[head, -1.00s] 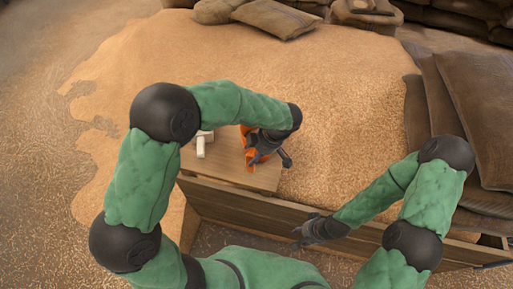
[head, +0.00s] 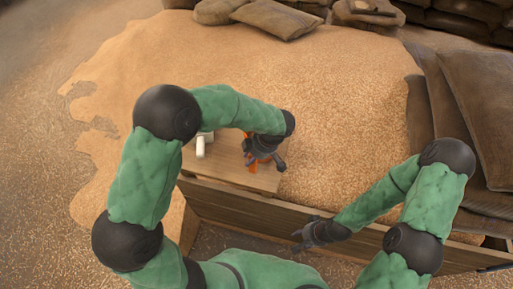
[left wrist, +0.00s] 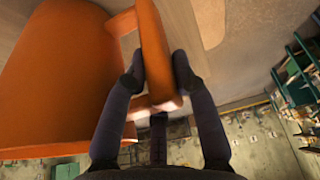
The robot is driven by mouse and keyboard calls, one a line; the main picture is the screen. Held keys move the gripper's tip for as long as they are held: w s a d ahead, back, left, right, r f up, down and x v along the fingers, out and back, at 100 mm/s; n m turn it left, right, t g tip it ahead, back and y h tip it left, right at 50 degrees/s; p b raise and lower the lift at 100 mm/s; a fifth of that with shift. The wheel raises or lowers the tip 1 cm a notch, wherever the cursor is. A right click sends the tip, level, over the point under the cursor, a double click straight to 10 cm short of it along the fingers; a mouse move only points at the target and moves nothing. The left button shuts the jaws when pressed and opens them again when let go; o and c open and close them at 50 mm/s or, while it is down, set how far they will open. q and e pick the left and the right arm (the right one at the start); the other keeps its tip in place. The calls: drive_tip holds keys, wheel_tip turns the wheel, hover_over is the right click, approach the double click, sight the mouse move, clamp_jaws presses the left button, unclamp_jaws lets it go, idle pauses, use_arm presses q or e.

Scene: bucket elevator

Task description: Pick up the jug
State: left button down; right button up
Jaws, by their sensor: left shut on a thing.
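The orange jug (left wrist: 55,75) fills the left of the left wrist view, with its handle (left wrist: 155,50) running between my fingers. My left gripper (left wrist: 160,78) is shut on this handle. In the head view the left gripper (head: 264,158) is over the right part of a wooden board. It covers most of the jug, and only small orange parts (head: 253,165) show. I cannot tell whether the jug touches the board. My right gripper (head: 298,240) is by the front plank, away from the jug, too small to tell if open or shut.
A white object (head: 203,144) stands on the wooden board (head: 225,174), left of the jug and partly behind my arm. A grain heap (head: 345,120) lies beyond and to the right. A wooden plank wall (head: 245,218) runs along the front. Sacks (head: 485,95) lie at right and back.

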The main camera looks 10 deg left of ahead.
use_arm(q)
drive_tip(key=shift+r, duration=0.1)
drive_tip(key=shift+r, duration=0.3)
drive_tip(key=v, duration=0.1)
drive_tip(key=p+v, duration=0.2)
drive_tip(key=v, duration=0.1)
drive_tip(key=shift+a, duration=0.3)
drive_tip(key=s+d+r+p, duration=0.3)
drive_tip(key=d+r, duration=0.5)
drive_tip(key=d, duration=0.4)
drive_tip(key=shift+s+d+r+p, duration=0.25)
drive_tip(key=shift+s+r+p, duration=0.05)
drive_tip(key=shift+s, duration=0.25)
